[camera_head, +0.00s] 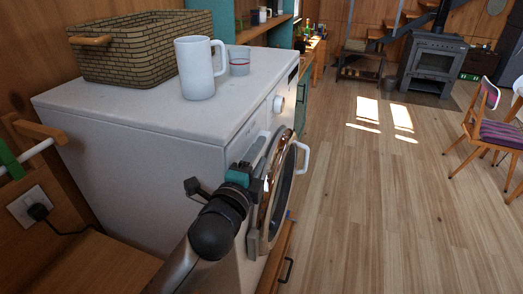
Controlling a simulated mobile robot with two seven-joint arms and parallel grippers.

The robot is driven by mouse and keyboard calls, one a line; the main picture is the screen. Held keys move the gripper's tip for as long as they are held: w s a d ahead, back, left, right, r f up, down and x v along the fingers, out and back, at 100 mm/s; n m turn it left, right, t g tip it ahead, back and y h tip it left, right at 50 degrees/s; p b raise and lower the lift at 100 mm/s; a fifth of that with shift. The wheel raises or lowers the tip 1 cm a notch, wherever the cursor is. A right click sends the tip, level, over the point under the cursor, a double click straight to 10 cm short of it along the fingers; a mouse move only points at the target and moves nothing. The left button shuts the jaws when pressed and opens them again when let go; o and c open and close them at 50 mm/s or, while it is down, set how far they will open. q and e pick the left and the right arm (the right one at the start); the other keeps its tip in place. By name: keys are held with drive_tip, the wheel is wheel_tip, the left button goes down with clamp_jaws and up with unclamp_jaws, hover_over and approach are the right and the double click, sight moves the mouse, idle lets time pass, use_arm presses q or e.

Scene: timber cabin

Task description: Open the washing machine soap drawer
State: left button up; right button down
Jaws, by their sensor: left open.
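The white washing machine (150,150) stands at the left with its front facing right. The soap drawer area is at the near upper corner of that front, partly hidden by my left gripper (266,158). My left arm comes in from the bottom, and its gripper is open at the front, just above and beside the round door (279,195). I cannot tell whether its fingers touch the drawer. The door has a bronze rim and a white handle (303,158). A round dial (279,104) sits farther along the front. My right gripper is not in view.
On the machine's top stand a woven basket (140,52), a white mug (196,68) and a small cup (239,61). A wooden drawer front with a dark handle (286,270) is below the machine. The wooden floor (370,200) to the right is clear up to a chair (492,125).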

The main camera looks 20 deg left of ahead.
use_arm(q)
drive_tip(key=shift+w, duration=0.95)
drive_tip(key=shift+c, duration=0.2)
drive_tip(key=shift+f, duration=0.1)
clamp_jaws()
